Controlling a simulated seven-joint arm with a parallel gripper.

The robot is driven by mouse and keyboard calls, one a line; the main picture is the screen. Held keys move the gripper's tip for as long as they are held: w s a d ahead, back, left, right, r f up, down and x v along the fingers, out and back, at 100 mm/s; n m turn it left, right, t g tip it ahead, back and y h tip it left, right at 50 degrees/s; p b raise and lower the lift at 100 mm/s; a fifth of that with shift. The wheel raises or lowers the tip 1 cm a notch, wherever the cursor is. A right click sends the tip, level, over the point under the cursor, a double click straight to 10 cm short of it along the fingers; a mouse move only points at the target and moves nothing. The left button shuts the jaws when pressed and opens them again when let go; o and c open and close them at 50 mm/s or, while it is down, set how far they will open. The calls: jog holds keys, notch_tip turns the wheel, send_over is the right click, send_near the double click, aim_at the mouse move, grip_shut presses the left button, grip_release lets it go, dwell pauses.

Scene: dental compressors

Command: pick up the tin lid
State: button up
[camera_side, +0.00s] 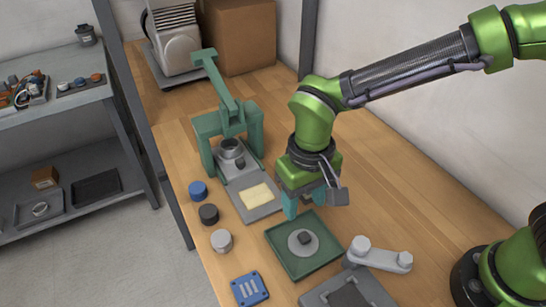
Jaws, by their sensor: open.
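A round grey disc with a dark knob (302,243), which looks like the tin lid, lies flat inside a square green tray (280,262) on the wooden bench. My gripper (305,205) points down above the back edge of the tray, behind the lid in the picture. Its teal fingers are apart with nothing seen between them. The gripper appears clear of the lid.
A green press (229,124) stands behind left on a grey base. Blue (198,191), black (209,214) and grey (221,241) caps line the left edge. A blue block (249,289) and a grey lever device (380,255) flank the tray.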

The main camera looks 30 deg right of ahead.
aim_at(302, 229)
notch_tip(302, 229, down, 9)
jog(key=shift+s+d+f, duration=0.1)
jog(key=shift+f, duration=0.05)
dwell(0.4)
grip_shut()
